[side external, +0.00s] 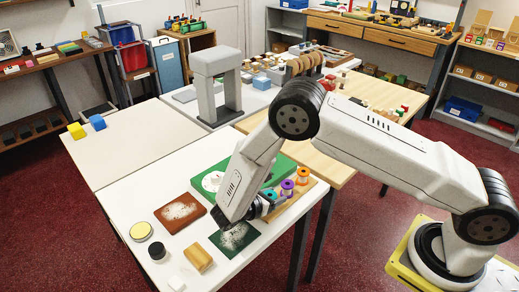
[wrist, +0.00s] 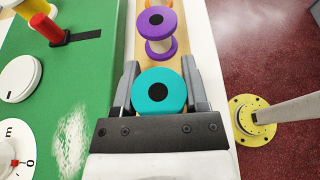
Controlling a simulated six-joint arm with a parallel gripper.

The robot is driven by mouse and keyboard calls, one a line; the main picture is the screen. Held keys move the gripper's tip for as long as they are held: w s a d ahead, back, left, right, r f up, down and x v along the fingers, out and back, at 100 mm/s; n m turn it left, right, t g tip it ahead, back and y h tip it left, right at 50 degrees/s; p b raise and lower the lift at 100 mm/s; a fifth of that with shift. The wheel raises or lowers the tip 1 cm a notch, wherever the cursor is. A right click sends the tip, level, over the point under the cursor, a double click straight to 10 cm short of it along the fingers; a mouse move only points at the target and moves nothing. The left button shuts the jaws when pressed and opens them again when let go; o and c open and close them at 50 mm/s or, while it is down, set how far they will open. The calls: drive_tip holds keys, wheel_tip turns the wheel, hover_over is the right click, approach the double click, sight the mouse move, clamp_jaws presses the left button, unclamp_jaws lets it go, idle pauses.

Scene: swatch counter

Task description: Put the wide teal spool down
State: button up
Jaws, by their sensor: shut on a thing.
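The teal spool (wrist: 159,92) shows its round teal top with a dark centre in the wrist view. My gripper (wrist: 160,88) is shut on it, with one finger on each side. In the side external view the teal spool (side external: 269,194) is partly hidden by my gripper. It is at the near end of a row with a purple spool (wrist: 158,25) and an orange spool (side external: 302,175), over a wooden strip (wrist: 192,42). I cannot tell whether its base touches the strip.
A green board (wrist: 90,80) with white discs lies left of the strip. In the side external view, a dark green swatch (side external: 235,238), a brown swatch (side external: 180,212) and a wooden block (side external: 198,258) lie nearby. The white table's front left is partly clear.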

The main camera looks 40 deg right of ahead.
drive_tip(key=shift+f, duration=0.25)
drive_tip(key=shift+f, duration=0.1)
drive_tip(key=o, duration=1.2)
drive_tip(key=shift+o, duration=0.2)
drive_tip(key=shift+a, duration=0.1)
drive_tip(key=v, duration=1.2)
